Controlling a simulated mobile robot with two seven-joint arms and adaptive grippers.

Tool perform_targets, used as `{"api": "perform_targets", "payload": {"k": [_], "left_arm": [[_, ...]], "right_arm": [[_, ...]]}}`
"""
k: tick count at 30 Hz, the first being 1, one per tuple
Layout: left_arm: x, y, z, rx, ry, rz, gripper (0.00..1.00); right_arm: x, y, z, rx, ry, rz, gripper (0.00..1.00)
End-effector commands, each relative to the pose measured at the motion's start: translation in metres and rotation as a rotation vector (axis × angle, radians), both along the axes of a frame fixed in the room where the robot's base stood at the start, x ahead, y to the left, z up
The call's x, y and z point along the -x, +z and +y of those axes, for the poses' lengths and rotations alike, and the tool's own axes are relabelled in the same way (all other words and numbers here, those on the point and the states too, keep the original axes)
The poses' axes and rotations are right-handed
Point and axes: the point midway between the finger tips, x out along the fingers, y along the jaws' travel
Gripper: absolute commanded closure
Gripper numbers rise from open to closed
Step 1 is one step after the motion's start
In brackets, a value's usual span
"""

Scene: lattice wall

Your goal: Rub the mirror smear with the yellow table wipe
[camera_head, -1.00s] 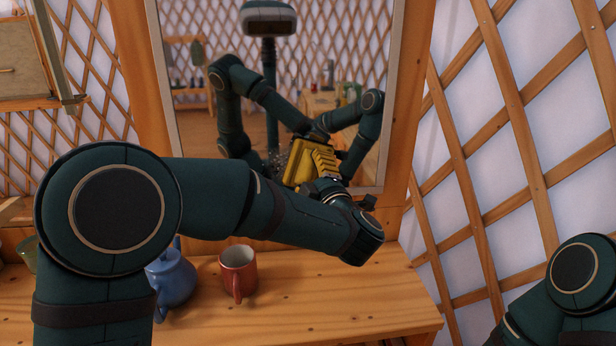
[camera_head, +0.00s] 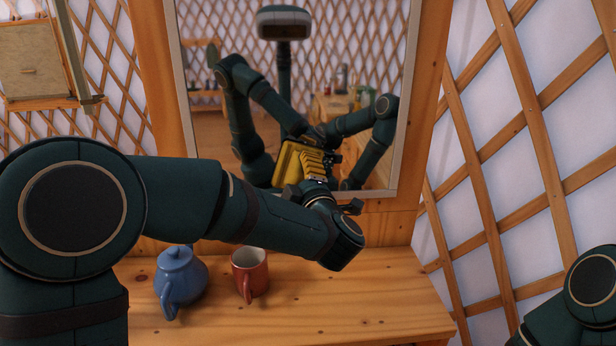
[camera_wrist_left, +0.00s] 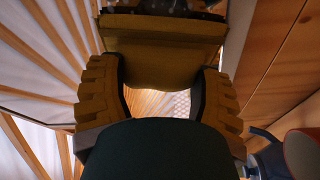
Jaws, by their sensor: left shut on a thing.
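The mirror (camera_head: 350,60) stands upright in a wooden frame behind the table, reflecting my head and arms. My left gripper (camera_head: 312,164), with yellow ribbed fingers, is shut on the yellow table wipe (camera_head: 288,163) at the mirror's lower part. In the left wrist view the wipe (camera_wrist_left: 165,45) is a yellow slab between the fingers, up against or close to the glass; I cannot tell if it touches. A dark speckled patch shows at that view's top edge. In the head view I cannot make out the smear; wipe and gripper cover that part. My right gripper is out of view.
A blue teapot (camera_head: 181,275) and a red mug (camera_head: 250,272) stand on the wooden table (camera_head: 330,310) below my left forearm. The table's right part is clear. A lattice wall (camera_head: 530,150) rises at the right. A wooden cabinet (camera_head: 35,55) hangs at the upper left.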

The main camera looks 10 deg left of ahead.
Motion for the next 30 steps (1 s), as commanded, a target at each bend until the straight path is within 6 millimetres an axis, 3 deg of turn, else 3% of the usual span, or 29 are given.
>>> {"api": "perform_targets", "payload": {"k": [11, 23, 30], "left_arm": [[0.009, 0.0, 0.028, 0.0, 0.005, 0.0, 0.73], [0.009, 0.013, 0.026, 0.0, 0.003, -0.001, 0.73], [0.004, 0.012, 0.011, -0.001, 0.001, 0.0, 0.73]], "right_arm": [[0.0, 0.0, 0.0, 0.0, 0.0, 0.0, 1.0], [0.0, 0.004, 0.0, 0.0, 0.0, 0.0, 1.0], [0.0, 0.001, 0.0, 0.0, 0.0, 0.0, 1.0]]}}
